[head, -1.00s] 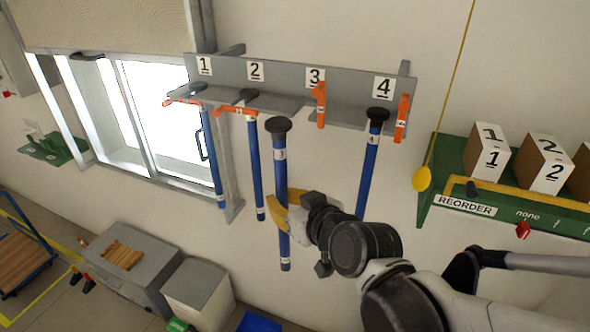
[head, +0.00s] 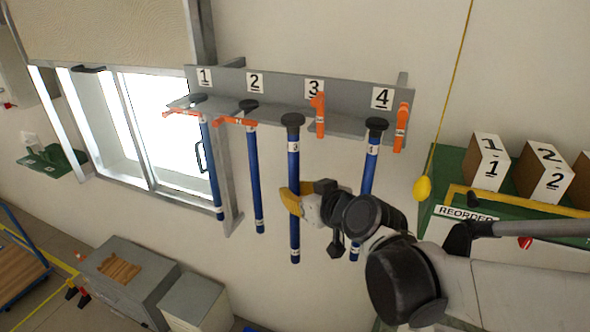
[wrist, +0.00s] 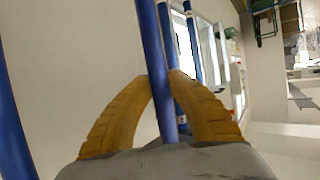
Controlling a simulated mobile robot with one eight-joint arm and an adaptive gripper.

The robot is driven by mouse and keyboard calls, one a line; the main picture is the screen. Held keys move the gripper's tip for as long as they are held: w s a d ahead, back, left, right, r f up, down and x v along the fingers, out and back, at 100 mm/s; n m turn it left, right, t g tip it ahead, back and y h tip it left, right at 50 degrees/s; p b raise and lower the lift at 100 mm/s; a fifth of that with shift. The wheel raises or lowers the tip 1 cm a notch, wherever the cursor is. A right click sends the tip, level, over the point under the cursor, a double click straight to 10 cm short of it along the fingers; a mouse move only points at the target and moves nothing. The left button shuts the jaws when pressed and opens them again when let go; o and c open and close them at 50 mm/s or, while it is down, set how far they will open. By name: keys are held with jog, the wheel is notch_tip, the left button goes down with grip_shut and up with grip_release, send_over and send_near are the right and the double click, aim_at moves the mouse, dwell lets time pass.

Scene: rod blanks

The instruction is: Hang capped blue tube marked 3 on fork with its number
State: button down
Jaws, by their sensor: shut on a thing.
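The capped blue tube (head: 294,185) hangs upright in my gripper (head: 292,200), whose yellow fingers are shut around it below its middle. The cap is just left of and slightly below the raised orange arm (head: 319,116) at the number 3 plate (head: 314,89). The cap appears in front of the rack, apart from the fork, though depth is hard to tell. In the wrist view the tube (wrist: 152,50) runs between both fingers (wrist: 165,105).
Blue tubes hang under number 1 (head: 210,165) and number 2 (head: 254,175), with orange arms across. Another capped tube (head: 370,160) is under number 4, beside a raised orange arm (head: 401,128); my wrist is close to it. A yellow pull-cord knob (head: 422,188) hangs at right.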

jog(key=w+d+f+b, duration=0.1)
jog(key=w+d+b, duration=0.1)
jog(key=w, duration=0.5)
jog(key=shift+w+d, duration=0.2)
jog(key=shift+d, duration=0.15)
jog(key=shift+f, duration=0.15)
dwell(0.4)
jog(key=c, duration=1.2)
grip_release()
jog(key=shift+c, duration=0.2)
jog(key=shift+s, duration=0.1)
